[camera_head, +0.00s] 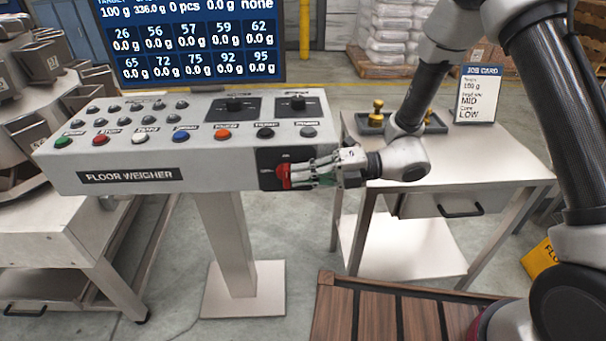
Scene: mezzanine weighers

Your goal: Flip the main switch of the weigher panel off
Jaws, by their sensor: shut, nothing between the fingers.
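The weigher panel (130,180) is a grey sloped console on a post, labelled "FLOOR WEIGHER" on its front. The red main switch (283,175) sits on a black plate at the right end of the front face. My gripper (289,175) is shut and empty, reaching in from the right with its fingertips at the red switch. The fingers partly cover the switch, so I cannot tell its position or whether they touch it.
A row of coloured buttons (222,133) and two dark knob plates (233,108) lie on the panel top. A screen (195,40) with weights stands behind. A side table (480,150) at right holds a job card (477,95) and brass weights (377,112) in a tray.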

